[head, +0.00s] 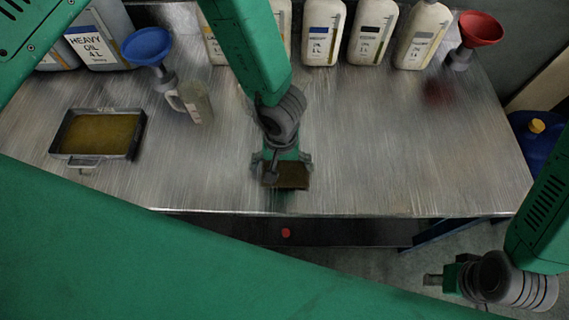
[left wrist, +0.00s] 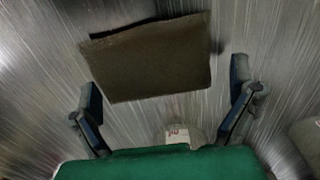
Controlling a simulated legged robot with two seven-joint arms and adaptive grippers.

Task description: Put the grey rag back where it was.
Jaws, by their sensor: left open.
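The rag (head: 291,178), dark grey-brown and flat, lies on the metal table close to its front edge. In the left wrist view the rag (left wrist: 150,58) shows as a whole rectangle just beyond the fingers. My left gripper (head: 282,163) is over the rag with its fingers spread to either side. In the left wrist view the left gripper's (left wrist: 165,90) fingers stand wide apart with nothing between the pads. My right gripper (head: 434,280) is low at the right, off the table's front edge; its finger opening is too small to judge.
On the table (head: 400,140) are an oil-filled tray (head: 98,135), a jug (head: 197,102), a blue funnel (head: 148,46), a red funnel (head: 480,30) and several oil bottles (head: 322,35) along the back. A blue container (head: 535,145) stands off the right side. The table's right half is clear.

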